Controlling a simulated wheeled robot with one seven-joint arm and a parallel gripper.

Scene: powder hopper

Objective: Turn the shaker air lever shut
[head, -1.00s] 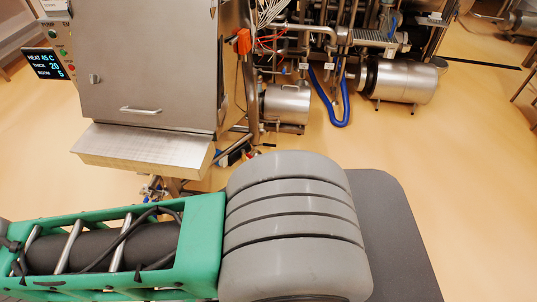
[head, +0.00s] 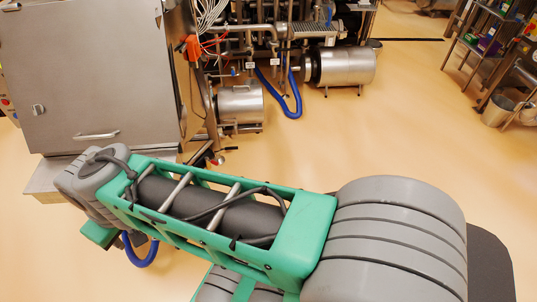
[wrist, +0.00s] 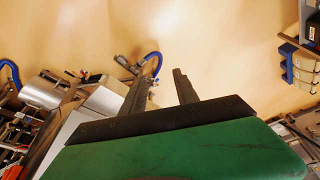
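My gripper (wrist: 162,78) shows in the wrist view with two dark fingers apart and nothing between them. In the head view my arm hides it. I cannot clearly pick out the shaker air lever. A small dark metal fitting (wrist: 126,64) with a blue hose (wrist: 154,62) lies just beyond the left fingertip in the wrist view, apart from or behind it; I cannot tell the depth. In the head view a blue hose loop (head: 141,254) hangs below the far end of my arm. A small red-tipped part (head: 217,160) sits low beside the steel cabinet (head: 90,75).
An orange part (head: 188,47) is on the cabinet's right side. A steel motor (head: 342,66), a smaller steel drum (head: 241,104) and a blue hose (head: 290,105) stand behind. Shelves (head: 490,40) are at the far right. The floor between is clear.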

